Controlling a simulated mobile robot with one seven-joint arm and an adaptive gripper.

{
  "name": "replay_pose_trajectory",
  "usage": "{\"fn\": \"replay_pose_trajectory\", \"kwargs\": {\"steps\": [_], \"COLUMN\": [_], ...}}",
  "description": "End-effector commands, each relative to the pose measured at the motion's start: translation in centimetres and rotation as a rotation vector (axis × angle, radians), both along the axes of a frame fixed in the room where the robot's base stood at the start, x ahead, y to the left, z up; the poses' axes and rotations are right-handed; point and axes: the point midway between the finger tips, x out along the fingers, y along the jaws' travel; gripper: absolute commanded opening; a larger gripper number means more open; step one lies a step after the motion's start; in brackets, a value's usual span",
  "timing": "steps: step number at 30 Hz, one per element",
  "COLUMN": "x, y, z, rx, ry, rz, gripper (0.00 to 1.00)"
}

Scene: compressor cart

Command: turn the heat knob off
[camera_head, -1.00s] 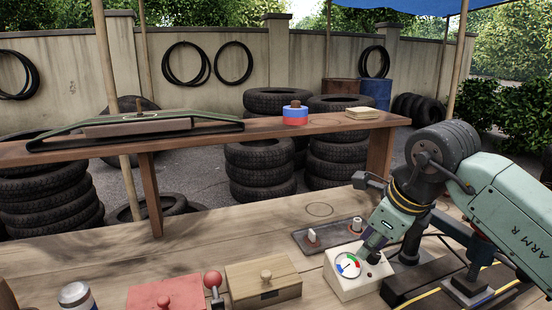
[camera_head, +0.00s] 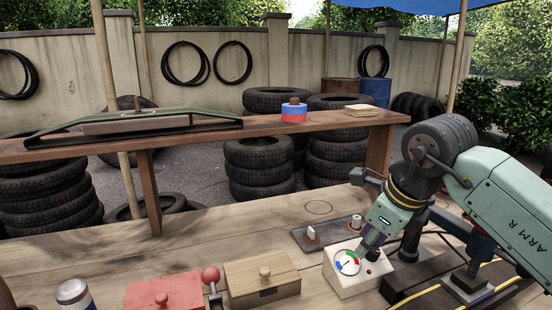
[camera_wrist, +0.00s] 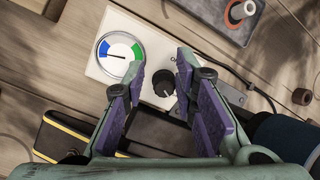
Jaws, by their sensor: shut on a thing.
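The heat knob (camera_wrist: 164,82) is a round black knob with a light pointer mark, on top of a white box (camera_head: 347,284). A round dial (camera_head: 347,262) with coloured arcs and a needle sits beside it on the box. In the wrist view the dial (camera_wrist: 120,57) is left of the knob. My gripper (camera_head: 372,247) reaches down over the box from the right. In the wrist view my gripper (camera_wrist: 161,75) has its purple-padded fingers on either side of the knob, shut on it; the exact contact is hard to see.
A dark plate with two switches (camera_head: 330,234) lies behind the box. To the left are a wooden box with a knob (camera_head: 262,280), a red box (camera_head: 165,294) and a red-balled lever (camera_head: 211,276). Black bars with yellow cables lie to the right. The bench behind is mostly clear.

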Motion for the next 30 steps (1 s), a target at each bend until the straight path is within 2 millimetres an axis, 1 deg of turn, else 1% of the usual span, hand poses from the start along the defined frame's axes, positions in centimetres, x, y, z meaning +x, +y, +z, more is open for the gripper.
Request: {"fn": "replay_pose_trajectory", "kwargs": {"steps": [1,12,15,25,28,29,30], "x": [-0.4,-2.0,-2.4,-2.5,-2.2,-2.0,-1.7], "y": [0.9,0.1,-0.1,-0.2,0.9,1.5,2.7], "z": [0.0,4.3,5.2,5.4,5.7,5.9,6.2], "rx": [0.010,0.007,0.008,0.010,0.039,0.058,0.092], "ry": [0.014,0.006,0.005,0.003,-0.011,-0.018,-0.035], "rz": [0.021,0.017,0.016,0.017,0.042,0.058,0.086], "gripper": [0.00,0.00,0.00,0.00,0.00,0.00,0.00]}}
